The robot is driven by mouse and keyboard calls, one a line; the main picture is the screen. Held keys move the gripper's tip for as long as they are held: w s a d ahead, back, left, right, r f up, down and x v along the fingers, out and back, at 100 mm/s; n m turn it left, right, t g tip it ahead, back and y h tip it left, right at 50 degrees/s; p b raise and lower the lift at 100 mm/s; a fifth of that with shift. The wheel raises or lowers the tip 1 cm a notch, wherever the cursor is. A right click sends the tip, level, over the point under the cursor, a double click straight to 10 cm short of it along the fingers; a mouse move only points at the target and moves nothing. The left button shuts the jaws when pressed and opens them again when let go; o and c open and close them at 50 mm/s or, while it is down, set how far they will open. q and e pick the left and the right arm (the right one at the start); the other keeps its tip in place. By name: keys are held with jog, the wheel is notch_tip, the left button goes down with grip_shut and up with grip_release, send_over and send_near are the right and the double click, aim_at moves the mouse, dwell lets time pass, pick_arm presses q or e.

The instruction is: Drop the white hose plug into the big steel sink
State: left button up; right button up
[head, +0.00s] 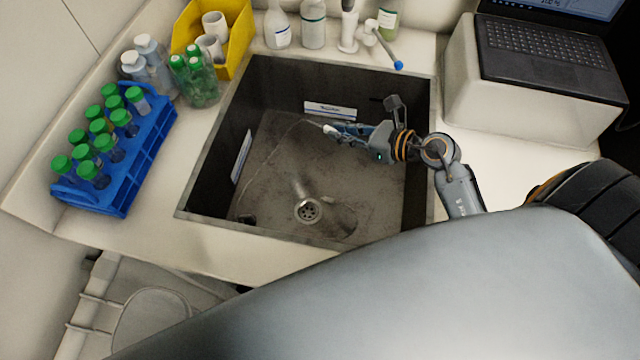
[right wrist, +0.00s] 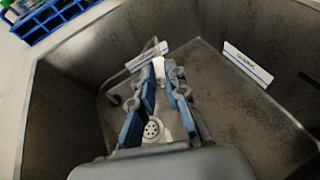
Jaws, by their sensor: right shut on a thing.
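The big steel sink (head: 270,190) is a dark, stained basin set in the counter, with a round drain (head: 308,210) in its floor. My right gripper (head: 332,130) reaches over the sink from the right and is shut on the small white hose plug (head: 328,129). In the right wrist view the plug (right wrist: 158,68) shows between the fingertips of the gripper (right wrist: 165,75), above the sink floor. The gap between the plug and the floor is hard to judge. My left gripper is not in view.
A blue rack (head: 120,185) of green-capped tubes stands left of the sink. A yellow bin (head: 240,25), bottles (head: 313,25) and a tap (head: 385,55) line the back. A laptop (head: 545,50) sits on a white box at the right. White labels are on the sink walls.

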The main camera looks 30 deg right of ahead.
jog(key=shift+f, duration=0.25)
jog(key=o, duration=0.8)
jog(key=v, duration=1.2)
